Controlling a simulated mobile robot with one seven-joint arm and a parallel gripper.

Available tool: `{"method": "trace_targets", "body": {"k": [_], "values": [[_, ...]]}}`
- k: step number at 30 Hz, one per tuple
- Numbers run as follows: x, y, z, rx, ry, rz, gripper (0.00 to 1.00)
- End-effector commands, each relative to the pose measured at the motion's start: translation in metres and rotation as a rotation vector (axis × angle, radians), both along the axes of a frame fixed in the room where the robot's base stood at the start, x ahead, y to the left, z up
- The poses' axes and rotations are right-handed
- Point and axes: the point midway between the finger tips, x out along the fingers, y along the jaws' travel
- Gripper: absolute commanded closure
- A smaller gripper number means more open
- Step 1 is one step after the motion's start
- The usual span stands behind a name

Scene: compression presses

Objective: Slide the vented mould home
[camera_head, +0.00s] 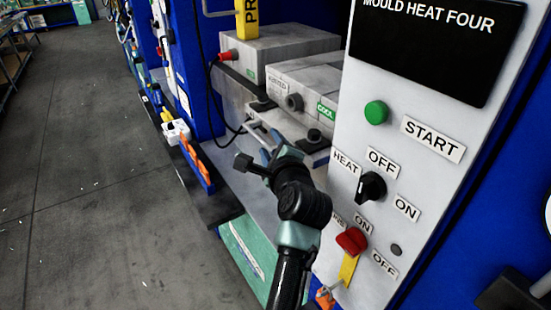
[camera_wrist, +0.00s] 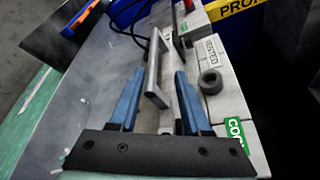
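The vented mould (camera_head: 318,72) is a grey block in the press, with a small "VENTED" label, a green "COOL" tag and a dark round knob on its front. In the wrist view the vented mould (camera_wrist: 231,104) lies to the right of my fingers. My gripper (camera_head: 270,147) is low in front of the press, below the mould. In the wrist view my gripper (camera_wrist: 160,75) has its two blue fingers apart, with a grey bar handle (camera_wrist: 152,85) showing between them. I cannot tell whether either finger touches the handle, or what it is fixed to.
The control panel (camera_head: 345,150) stands close at the right of my arm, with a green start button, a black heat knob and a red-handled switch. A second grey block (camera_head: 260,45) with a red plug and black cable sits behind.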

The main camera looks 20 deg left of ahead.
Motion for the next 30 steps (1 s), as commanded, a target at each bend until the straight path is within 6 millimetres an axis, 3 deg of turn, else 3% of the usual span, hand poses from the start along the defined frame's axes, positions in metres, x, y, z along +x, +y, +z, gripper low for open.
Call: {"method": "trace_targets", "body": {"k": [12,30], "values": [[-0.046,-0.031,0.009,-0.004,0.005,0.004,0.53],[-0.052,-0.035,0.011,-0.005,0.006,0.008,0.53]]}}
